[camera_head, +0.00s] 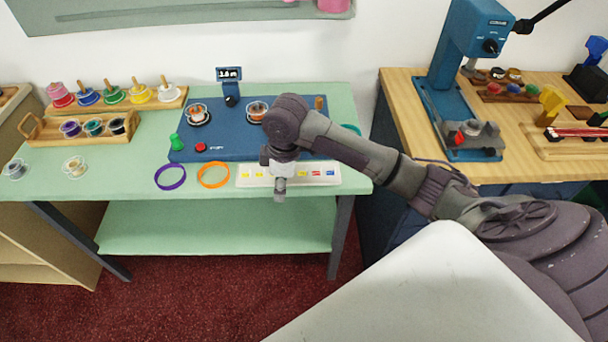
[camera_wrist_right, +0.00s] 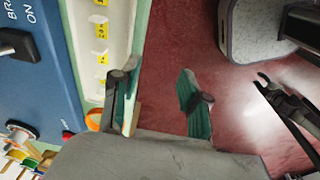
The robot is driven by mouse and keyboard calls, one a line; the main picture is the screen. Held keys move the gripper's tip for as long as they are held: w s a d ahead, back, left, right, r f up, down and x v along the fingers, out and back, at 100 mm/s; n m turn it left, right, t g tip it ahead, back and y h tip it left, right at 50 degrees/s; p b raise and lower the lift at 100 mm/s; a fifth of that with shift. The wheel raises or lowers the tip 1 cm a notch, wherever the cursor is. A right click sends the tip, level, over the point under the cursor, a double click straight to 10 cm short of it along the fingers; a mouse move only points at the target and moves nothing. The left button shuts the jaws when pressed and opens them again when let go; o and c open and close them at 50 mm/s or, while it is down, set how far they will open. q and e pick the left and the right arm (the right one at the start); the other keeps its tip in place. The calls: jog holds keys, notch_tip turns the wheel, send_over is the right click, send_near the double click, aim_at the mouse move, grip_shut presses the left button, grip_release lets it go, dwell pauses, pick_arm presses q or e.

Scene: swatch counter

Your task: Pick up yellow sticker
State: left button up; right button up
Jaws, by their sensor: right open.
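A white sticker strip (camera_head: 240,180) lies along the front edge of the green counter. Yellow stickers (camera_head: 247,174) show at its left end, with red and blue ones at its right end. My right gripper (camera_head: 280,192) hangs over the strip's front edge, pointing down, and hides part of its middle. In the right wrist view the right gripper (camera_wrist_right: 160,103) is open and empty, its green-padded fingers apart. There the strip (camera_wrist_right: 118,40) and several yellow stickers (camera_wrist_right: 100,30) lie left of the fingers. My left gripper is not seen in the head view.
A purple ring (camera_head: 170,177) and an orange ring (camera_head: 213,175) lie left of the strip. Behind it is a blue panel (camera_head: 225,140) with knobs and a small display. A blue press (camera_head: 460,90) stands on the wooden table at right. Red floor lies in front.

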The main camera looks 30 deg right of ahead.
jog(key=w+d+r+g+h, duration=0.1)
jog(key=w+d+r, duration=0.3)
jog(key=d+r, duration=0.55)
send_over(306, 167)
jog(key=s+a, duration=0.2)
notch_tip(306, 167, down, 8)
jog(key=shift+r, duration=0.25)
jog(key=shift+n, duration=0.3)
jog(key=f, duration=0.5)
jog(key=shift+d+f+p, duration=0.1)
jog(key=shift+d+p, duration=0.3)
jog(key=c, duration=0.8)
